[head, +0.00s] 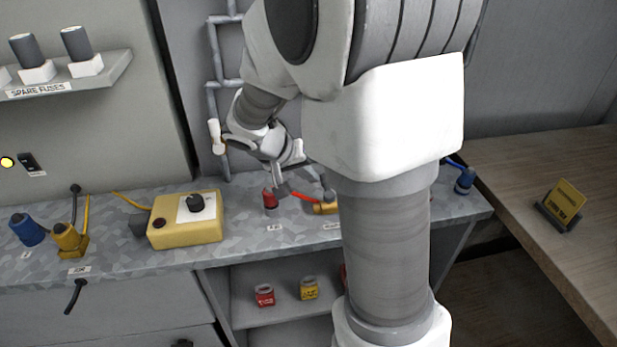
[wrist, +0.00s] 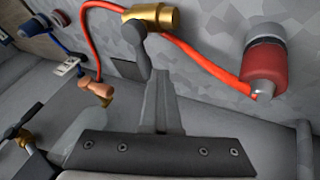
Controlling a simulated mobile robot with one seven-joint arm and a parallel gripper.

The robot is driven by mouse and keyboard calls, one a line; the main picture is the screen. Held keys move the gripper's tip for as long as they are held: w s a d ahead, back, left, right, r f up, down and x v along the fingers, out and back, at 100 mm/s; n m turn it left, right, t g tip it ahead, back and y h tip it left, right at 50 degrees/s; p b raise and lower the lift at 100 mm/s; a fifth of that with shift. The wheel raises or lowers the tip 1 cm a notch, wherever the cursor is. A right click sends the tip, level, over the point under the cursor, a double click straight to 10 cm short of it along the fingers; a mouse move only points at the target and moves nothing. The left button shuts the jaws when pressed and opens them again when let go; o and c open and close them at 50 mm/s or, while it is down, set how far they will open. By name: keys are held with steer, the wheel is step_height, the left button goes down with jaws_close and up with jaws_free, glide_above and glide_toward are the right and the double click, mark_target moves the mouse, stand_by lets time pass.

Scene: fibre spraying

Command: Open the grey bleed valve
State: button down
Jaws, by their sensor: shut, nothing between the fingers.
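The bleed valve appears as a brass body (wrist: 152,17) with a grey lever (wrist: 137,34) on a red hose, at the top of the wrist view. In the head view its brass body (head: 326,208) lies on the bench, partly hidden behind my arm, with a grey knob on top. My gripper (wrist: 157,75) is shut and empty, its fingertips just below the grey lever in the wrist view. They look close to the lever; I cannot tell whether they touch. In the head view my gripper (head: 282,190) is above the bench, between a red connector (head: 270,199) and the valve.
The red connector also shows in the wrist view (wrist: 265,68), with the hose leading to it. A copper-coloured fitting (wrist: 88,88) and a black-handled valve (wrist: 20,128) are at the left there. A yellow box (head: 185,220) stands left on the bench. Grey pipes (head: 214,85) rise behind.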

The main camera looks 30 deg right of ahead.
steer(key=m+g+b, duration=0.1)
steer(key=d+m+b, duration=0.1)
steer(key=shift+w+d+f+m+g, duration=0.2)
steer(key=shift+d+m+g, duration=0.05)
steer(key=shift+m+g, duration=0.15)
steer(key=d+m+g, duration=0.1)
steer(key=m, duration=0.1)
steer(key=m+g+b, duration=0.1)
steer(key=shift+s+d+r+m, duration=0.1)
steer(key=shift+d+m, duration=0.3)
steer(key=shift+s+d+b, duration=0.3)
steer(key=shift+d, duration=0.2)
steer(key=shift+s+d+b, duration=0.25)
steer(key=shift+d+b, duration=0.05)
steer(key=shift+d, duration=0.2)
steer(key=shift+s+d+r+b, duration=0.1)
steer(key=shift+s+d+b, duration=0.2)
steer(key=shift+s+d, duration=0.5)
steer(key=shift+a, duration=0.25)
steer(key=shift+s+a, duration=0.35)
steer(key=shift+a, duration=0.25)
steer(key=shift+r, duration=0.1)
